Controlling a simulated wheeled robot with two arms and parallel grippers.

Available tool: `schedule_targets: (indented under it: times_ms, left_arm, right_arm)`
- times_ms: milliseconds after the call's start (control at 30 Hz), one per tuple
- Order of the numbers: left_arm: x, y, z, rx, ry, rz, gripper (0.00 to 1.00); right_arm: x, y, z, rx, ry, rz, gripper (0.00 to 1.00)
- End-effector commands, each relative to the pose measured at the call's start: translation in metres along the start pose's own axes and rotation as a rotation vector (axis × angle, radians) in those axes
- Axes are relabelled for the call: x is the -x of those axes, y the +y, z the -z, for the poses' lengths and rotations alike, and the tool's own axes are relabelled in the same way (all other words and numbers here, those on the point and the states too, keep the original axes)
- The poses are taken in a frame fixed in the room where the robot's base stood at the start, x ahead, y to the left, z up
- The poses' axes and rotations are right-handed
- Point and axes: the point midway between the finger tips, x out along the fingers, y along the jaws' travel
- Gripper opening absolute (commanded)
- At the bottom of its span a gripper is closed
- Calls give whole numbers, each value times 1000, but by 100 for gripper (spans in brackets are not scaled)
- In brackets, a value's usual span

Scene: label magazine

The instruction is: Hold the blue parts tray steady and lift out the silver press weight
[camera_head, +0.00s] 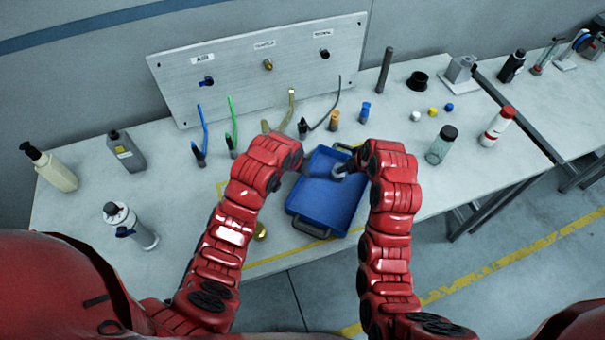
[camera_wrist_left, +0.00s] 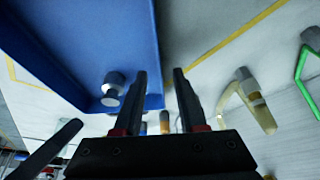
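The blue parts tray (camera_head: 328,205) lies on the bench between my arms; its wall also shows in the left wrist view (camera_wrist_left: 95,45). The silver press weight (camera_head: 338,171), a small knobbed cylinder, is inside the tray near its far end, and shows in the left wrist view (camera_wrist_left: 113,90). My left gripper (camera_head: 309,173) is at the tray's left wall. In the left wrist view its fingers (camera_wrist_left: 160,85) are apart, with the wall's edge between them. My right gripper (camera_head: 352,166) is beside the weight at the far right; its fingertips are too small to judge.
Hooked tools, an orange part (camera_head: 334,120) and a blue part (camera_head: 364,112) stand behind the tray. A clear jar (camera_head: 440,147) stands to the right. Bottles stand at the left. A brass piece (camera_head: 260,231) sits near the tray's left front. The bench's front edge is close.

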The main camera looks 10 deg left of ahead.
Motion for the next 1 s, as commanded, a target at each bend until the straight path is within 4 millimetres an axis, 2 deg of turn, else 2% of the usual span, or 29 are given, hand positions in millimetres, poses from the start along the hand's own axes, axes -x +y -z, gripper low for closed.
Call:
schedule_targets:
  times_ms: [133, 333, 533, 833, 1000]
  left_arm:
    - [-26, 1, -2, 2, -7, -2, 40]
    - [-49, 1, 0, 2, -1, -2, 40]
    - [-60, 0, 0, 1, 0, -1, 40]
    - [-61, 0, 0, 1, 0, 0, 40]
    - [-61, 0, 0, 1, 1, -1, 9]
  right_arm:
    - [0, 0, 0, 0, 0, 0, 50]
    - [0, 0, 0, 0, 0, 0, 50]
    - [0, 0, 0, 0, 0, 0, 50]
    - [0, 0, 0, 0, 0, 0, 50]
    - [0, 0, 0, 0, 0, 0, 50]
